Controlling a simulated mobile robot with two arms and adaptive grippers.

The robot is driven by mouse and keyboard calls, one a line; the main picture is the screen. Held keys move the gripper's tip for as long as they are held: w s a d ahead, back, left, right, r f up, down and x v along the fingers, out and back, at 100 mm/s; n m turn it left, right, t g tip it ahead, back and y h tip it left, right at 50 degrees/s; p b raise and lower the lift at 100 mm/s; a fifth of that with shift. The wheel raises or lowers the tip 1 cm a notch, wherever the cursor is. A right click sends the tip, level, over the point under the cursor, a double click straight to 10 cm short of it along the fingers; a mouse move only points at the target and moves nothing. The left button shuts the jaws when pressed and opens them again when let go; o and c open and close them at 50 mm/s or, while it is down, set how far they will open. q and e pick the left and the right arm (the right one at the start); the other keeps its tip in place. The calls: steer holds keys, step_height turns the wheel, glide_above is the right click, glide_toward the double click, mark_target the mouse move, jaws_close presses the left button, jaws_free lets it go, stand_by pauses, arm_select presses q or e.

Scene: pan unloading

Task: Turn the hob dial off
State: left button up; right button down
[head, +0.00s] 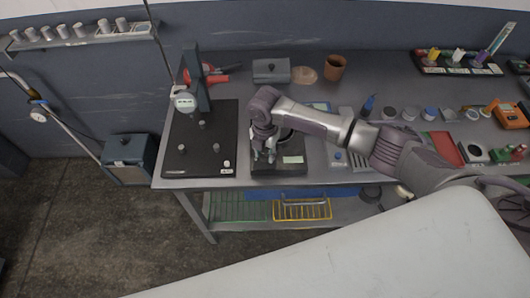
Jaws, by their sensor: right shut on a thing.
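A low black unit (280,170), which I take for the hob, sits at the bench's front edge and has a pale label on top. My right gripper (263,157) points down over its left part. It is shut on a small part there, which I take for the dial. The fingers and wrist hide most of that part, so its setting cannot be read. A round dark shape on the unit is partly hidden behind my right wrist. My left gripper is not in view.
A black plate (207,162) with knobs and a gauge stand (196,80) is close on the left. A grey box (271,71) and a brown pot (335,67) stand behind. Small parts and a red mat (446,148) crowd the right. A yellow rack (302,210) is below.

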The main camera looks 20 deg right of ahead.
mark_target(265, 155)
steer(key=n+b, duration=0.1)
steer(key=n, duration=0.4)
steer(key=shift+w+r+n, duration=0.1)
steer(key=shift+n, duration=0.3)
stand_by(0.4)
steer(key=c, duration=0.8)
jaws_free()
steer(key=shift+o, duration=0.2)
step_height(265, 155, up, 12)
steer(key=shift+a, duration=0.1)
